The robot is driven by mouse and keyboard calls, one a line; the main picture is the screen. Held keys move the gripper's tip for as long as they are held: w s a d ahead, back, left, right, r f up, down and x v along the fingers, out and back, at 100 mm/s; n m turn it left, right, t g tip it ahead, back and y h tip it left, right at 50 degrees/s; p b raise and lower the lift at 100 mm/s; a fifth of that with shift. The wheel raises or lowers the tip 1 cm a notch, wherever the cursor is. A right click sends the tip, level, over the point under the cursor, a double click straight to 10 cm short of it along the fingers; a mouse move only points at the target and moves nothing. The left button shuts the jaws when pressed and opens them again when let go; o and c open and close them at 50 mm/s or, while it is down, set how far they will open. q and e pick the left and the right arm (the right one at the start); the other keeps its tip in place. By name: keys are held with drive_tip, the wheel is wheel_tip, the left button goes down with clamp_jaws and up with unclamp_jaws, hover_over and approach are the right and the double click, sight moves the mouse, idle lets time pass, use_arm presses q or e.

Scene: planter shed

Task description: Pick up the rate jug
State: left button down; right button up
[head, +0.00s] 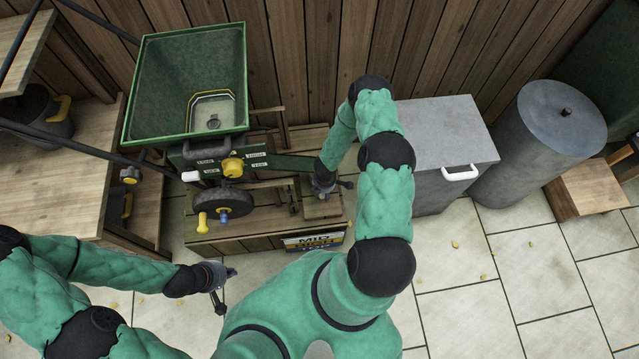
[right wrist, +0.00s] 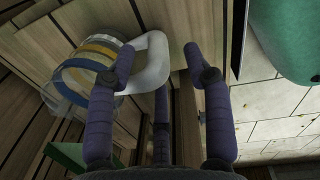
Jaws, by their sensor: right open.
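The rate jug (right wrist: 90,72) shows in the right wrist view at the upper left. It looks clear, with blue and yellow bands and a white handle (right wrist: 153,65). My right gripper (right wrist: 158,62) is open, and the handle shows between its fingertips, partly behind the left finger. I cannot tell whether they touch. In the head view my right gripper (head: 332,187) is at the right end of the low wooden bench, and I cannot make out the jug there. My left gripper (head: 229,291) is open and empty over the floor at the lower left.
A green hopper machine (head: 185,140) with a yellow crank stands on the wooden bench (head: 235,243). A grey bin (head: 445,130) with a white handle and a grey drum (head: 560,120) stand to the right. Tiled floor at right is mostly clear.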

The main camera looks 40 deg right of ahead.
drive_tip(key=shift+w+f+b, duration=0.2)
drive_tip(key=shift+f+b, duration=0.5)
drive_tip(key=shift+f, duration=0.7)
drive_tip(key=shift+w+f+b, duration=0.15)
drive_tip(key=shift+f+b, duration=0.55)
drive_tip(key=shift+f, duration=0.65)
clamp_jaws()
